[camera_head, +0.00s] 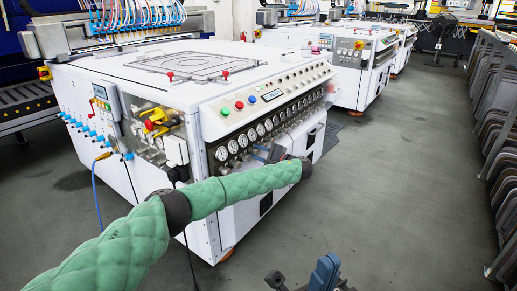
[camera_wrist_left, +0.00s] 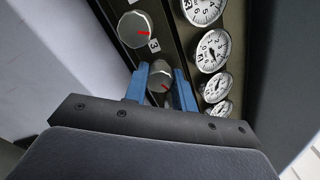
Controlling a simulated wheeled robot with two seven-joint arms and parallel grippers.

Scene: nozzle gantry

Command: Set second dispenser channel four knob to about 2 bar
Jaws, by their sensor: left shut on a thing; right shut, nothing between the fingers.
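The knob (camera_wrist_left: 160,75) is round and silver with a red pointer mark, on a dark panel in the left wrist view. My left gripper (camera_wrist_left: 161,85) has its two blue fingers on either side of it, shut on it. Another silver knob (camera_wrist_left: 135,29) sits above, with a label reading 3 near it. A column of white dial gauges, such as this one (camera_wrist_left: 212,50), runs to the right. In the head view my left gripper (camera_head: 267,154) is at the gauge panel, mostly hidden by my wrist. My right gripper (camera_head: 326,271) is shut and empty at the bottom edge, away from the machine.
The white machine (camera_head: 150,82) carries the gauge row (camera_head: 268,124) and coloured buttons (camera_head: 238,105) on its front. A similar white machine (camera_head: 352,85) stands behind. Dark racks (camera_head: 500,130) line the right side. The grey floor (camera_head: 400,180) between is clear.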

